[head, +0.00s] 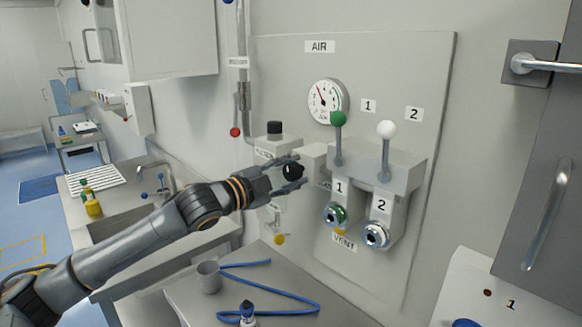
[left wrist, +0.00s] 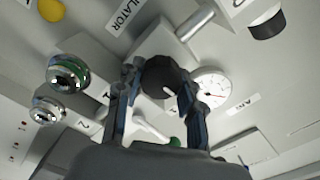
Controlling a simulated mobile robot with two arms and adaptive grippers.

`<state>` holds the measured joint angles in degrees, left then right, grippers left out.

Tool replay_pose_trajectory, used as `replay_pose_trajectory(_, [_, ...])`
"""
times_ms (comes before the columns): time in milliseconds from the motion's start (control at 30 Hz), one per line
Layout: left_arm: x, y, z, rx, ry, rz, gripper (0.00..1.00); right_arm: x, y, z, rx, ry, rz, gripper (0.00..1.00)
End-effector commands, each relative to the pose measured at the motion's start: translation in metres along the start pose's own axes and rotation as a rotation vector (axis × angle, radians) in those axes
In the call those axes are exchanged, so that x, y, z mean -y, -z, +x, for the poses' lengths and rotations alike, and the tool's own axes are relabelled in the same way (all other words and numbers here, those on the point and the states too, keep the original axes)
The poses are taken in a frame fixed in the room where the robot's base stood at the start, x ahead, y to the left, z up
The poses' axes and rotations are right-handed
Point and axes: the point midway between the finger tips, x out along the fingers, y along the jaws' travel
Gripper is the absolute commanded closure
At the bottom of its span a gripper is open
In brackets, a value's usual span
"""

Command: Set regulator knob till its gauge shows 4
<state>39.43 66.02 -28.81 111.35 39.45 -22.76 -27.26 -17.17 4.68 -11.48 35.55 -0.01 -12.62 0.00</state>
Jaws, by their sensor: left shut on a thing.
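The regulator knob (head: 293,171) is black and round and faces out from the grey AIR panel. My left gripper (head: 299,173) is shut on it, with one finger on each side. In the left wrist view the dark knob (left wrist: 166,77) sits between the two fingers, and a short white mark shows on its face. The round white gauge (head: 325,101) is above and right of the knob. Its red needle points up and left, but the numbers are too small to read. It also shows in the left wrist view (left wrist: 211,87). My right gripper is in neither view.
Right of the knob are a green-ball lever (head: 338,119) and a white-ball lever (head: 386,130), above two metal couplings (head: 376,235). A black-capped unit (head: 274,127) is just left.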

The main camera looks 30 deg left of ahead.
Motion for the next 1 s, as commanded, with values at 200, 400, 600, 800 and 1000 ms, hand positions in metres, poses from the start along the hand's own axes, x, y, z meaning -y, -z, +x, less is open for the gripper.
replay_pose_trajectory(200, [0.0002,0.0003,0.0,-0.001,0.001,0.03,0.94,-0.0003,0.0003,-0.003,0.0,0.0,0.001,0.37])
replay_pose_trajectory(400, [-0.0001,0.0001,0.0,-0.001,0.001,0.032,0.94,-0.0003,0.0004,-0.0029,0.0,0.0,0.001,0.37])
replay_pose_trajectory(600, [-0.0002,0.0001,0.0,0.0,0.0,0.031,0.56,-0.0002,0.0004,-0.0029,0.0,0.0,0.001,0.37])
replay_pose_trajectory(800, [-0.0002,0.0,0.0,0.0,0.0,0.03,0.39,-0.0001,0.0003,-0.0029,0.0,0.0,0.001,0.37])
replay_pose_trajectory(1000, [-0.0002,-0.0002,-0.0004,0.0,0.0,0.03,0.39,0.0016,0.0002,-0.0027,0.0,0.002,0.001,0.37])
